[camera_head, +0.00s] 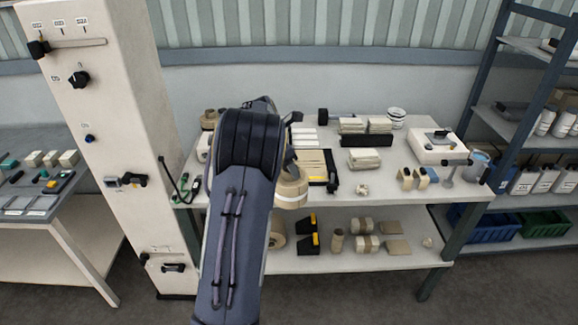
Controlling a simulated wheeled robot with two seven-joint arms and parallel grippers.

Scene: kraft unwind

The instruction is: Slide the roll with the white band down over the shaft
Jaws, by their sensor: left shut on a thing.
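My left arm rises through the middle of the view, and its wrist covers much of the table behind it. A tan roll with a pale band (291,190) shows just right of the wrist, near the table's front edge. My left gripper (291,160) is mostly hidden behind the wrist. It is shut on this roll at the roll's upper side. I cannot make out the shaft; it may be behind my arm or the roll. I cannot tell whether the roll is around a shaft or beside one. My right gripper is not in view.
The white table (400,195) holds tan packs (364,159), a white device (435,148) and small stands at right. Another tan roll (209,119) stands at back left. A tall cream cabinet (110,120) stands left, a blue shelf rack (485,90) right.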

